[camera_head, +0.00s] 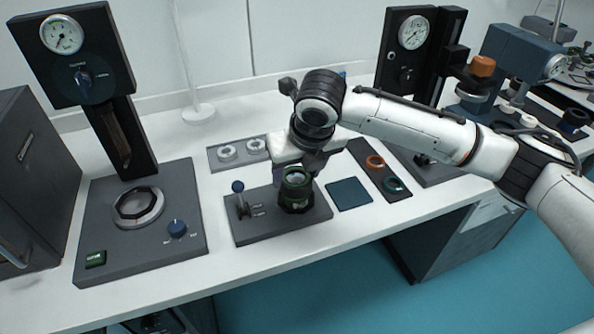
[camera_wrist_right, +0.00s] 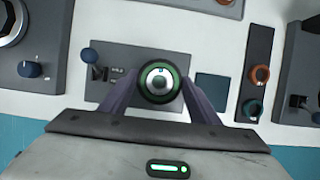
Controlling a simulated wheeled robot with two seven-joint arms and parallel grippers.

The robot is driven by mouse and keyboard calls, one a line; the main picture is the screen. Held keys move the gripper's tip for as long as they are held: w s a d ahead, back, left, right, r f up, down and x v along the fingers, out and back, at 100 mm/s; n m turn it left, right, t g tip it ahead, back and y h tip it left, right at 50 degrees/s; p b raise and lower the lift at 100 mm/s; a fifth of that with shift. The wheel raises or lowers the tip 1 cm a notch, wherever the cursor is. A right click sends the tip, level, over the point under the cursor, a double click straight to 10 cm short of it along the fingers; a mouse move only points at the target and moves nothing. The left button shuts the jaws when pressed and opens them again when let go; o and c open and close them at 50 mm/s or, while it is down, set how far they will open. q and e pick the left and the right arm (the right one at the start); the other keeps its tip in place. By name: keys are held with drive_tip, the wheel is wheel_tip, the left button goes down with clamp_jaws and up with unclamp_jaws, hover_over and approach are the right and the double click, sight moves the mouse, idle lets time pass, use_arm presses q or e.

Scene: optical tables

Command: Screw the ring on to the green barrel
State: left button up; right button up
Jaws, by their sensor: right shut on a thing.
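The green barrel (camera_head: 296,196) stands upright on a dark fixture plate (camera_head: 262,230) with a blue-knobbed lever (camera_head: 240,196). A dark ring sits at the barrel's top around a glassy centre, and the barrel's round top shows in the right wrist view (camera_wrist_right: 160,82). My right gripper (camera_head: 306,168) comes down over the barrel from above. In the wrist view its two fingers (camera_wrist_right: 160,92) lie on either side of the barrel's top, shut on the ring there. Whether the ring is seated in the thread cannot be told. My left gripper is not in view.
A dark tray (camera_head: 362,152) right of the fixture holds an orange ring (camera_head: 375,162) and a green ring (camera_head: 393,184). A blue square mat (camera_head: 348,194) lies between. A grey tray (camera_head: 214,160) with pale rings is behind. A gauge press (camera_head: 97,262) stands left.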

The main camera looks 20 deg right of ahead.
drive_tip(key=shift+f, duration=0.2)
idle(0.3)
drive_tip(key=m+h, duration=0.1)
drive_tip(key=m, duration=0.3)
drive_tip(key=shift+a+h, duration=0.1)
drive_tip(key=shift+h, duration=0.2)
drive_tip(key=m+h, duration=0.1)
drive_tip(key=m, duration=0.1)
drive_tip(key=m+g, duration=0.1)
drive_tip(key=m, duration=0.2)
drive_tip(key=shift+m+h, duration=0.3)
drive_tip(key=shift+h, duration=0.1)
drive_tip(key=m+g+h, duration=0.1)
drive_tip(key=m, duration=0.3)
drive_tip(key=shift+g, duration=0.3)
drive_tip(key=shift+w+m+g, duration=0.1)
drive_tip(key=shift+m+g, duration=0.2)
drive_tip(key=shift+m, duration=0.6)
drive_tip(key=shift+d+f+m+g, duration=0.15)
drive_tip(key=shift+m+g, duration=0.25)
drive_tip(key=shift+m, duration=0.5)
drive_tip(key=shift+d, duration=0.1)
